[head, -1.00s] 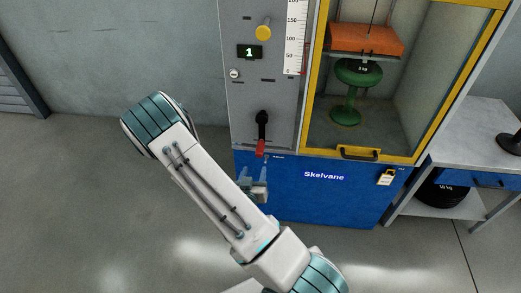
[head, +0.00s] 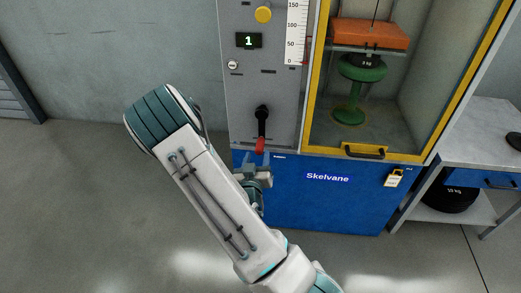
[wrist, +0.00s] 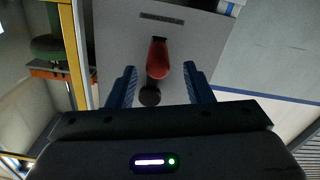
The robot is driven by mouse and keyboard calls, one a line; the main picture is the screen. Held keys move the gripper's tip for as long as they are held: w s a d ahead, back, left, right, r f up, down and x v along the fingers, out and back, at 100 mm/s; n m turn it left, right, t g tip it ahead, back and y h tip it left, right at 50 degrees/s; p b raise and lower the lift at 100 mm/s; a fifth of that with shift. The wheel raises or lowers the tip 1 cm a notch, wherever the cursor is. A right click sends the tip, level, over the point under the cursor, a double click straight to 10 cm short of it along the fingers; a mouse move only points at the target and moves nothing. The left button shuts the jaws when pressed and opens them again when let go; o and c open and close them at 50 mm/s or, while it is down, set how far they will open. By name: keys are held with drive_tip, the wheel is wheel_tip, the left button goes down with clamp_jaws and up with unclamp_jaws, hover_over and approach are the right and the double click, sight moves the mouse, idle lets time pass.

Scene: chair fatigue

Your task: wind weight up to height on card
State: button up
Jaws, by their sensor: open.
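The crank on the grey panel has a black arm (head: 262,122) hanging down and a red handle (head: 260,145) at its lower end. My gripper (head: 257,168) is just below the red handle in the head view. In the wrist view the red handle (wrist: 159,58) lies between the two open blue fingers (wrist: 160,85), with no clear contact. The height scale (head: 296,30) is on the panel. The card (head: 394,178) looks like a small yellow-and-white tag, its text unreadable.
A yellow knob (head: 263,15), a display (head: 249,40) reading 1 and a key switch (head: 232,65) are on the panel above the crank. The cabinet door has a black handle (head: 364,152). A side bench (head: 482,140) stands at right. Open floor lies to the left.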

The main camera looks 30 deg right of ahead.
sight(260, 143)
drive_tip(key=shift+w+d+f+b, duration=0.3)
drive_tip(key=shift+w+b, duration=0.25)
drive_tip(key=shift+b, duration=1.3)
drive_tip(key=b, duration=0.2)
drive_tip(key=shift+w+d+b, duration=0.2)
drive_tip(key=shift+d+b, duration=0.15)
drive_tip(key=shift+b, duration=0.05)
drive_tip(key=shift+r+x, duration=0.15)
drive_tip(key=shift+x, duration=1.25)
drive_tip(key=shift+r+x, duration=0.15)
drive_tip(key=shift+x, duration=1.2)
clamp_jaws()
